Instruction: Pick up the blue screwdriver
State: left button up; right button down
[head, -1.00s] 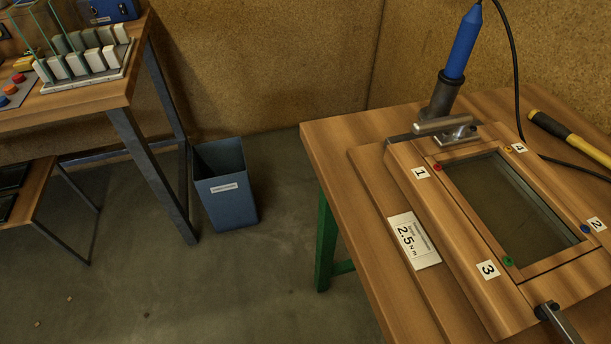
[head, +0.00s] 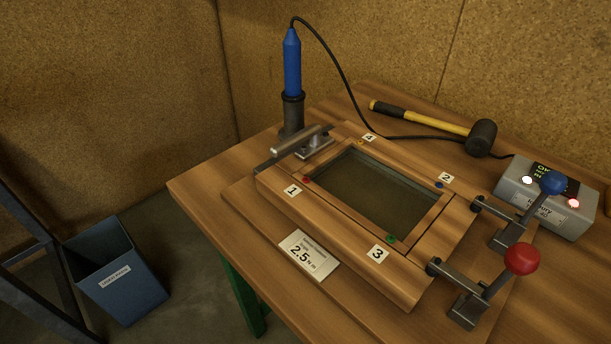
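The blue screwdriver (head: 292,64) stands upright in a dark holder (head: 292,112) at the back left corner of the wooden table. A black cable runs from its top over to the right. Just in front of the holder is a metal clamp with a bar handle (head: 301,141). Neither of my grippers shows in the head view.
A wooden frame with a glass pane (head: 370,186) fills the middle of the table. Red (head: 521,259) and blue (head: 554,183) knobbed levers stand at its right. A mallet (head: 430,122) and a grey control box (head: 545,198) lie behind. A blue bin (head: 115,272) stands on the floor.

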aim_at(293, 93)
jog(key=u, duration=1.75)
jog(key=i, duration=1)
jog(key=z, duration=2.45)
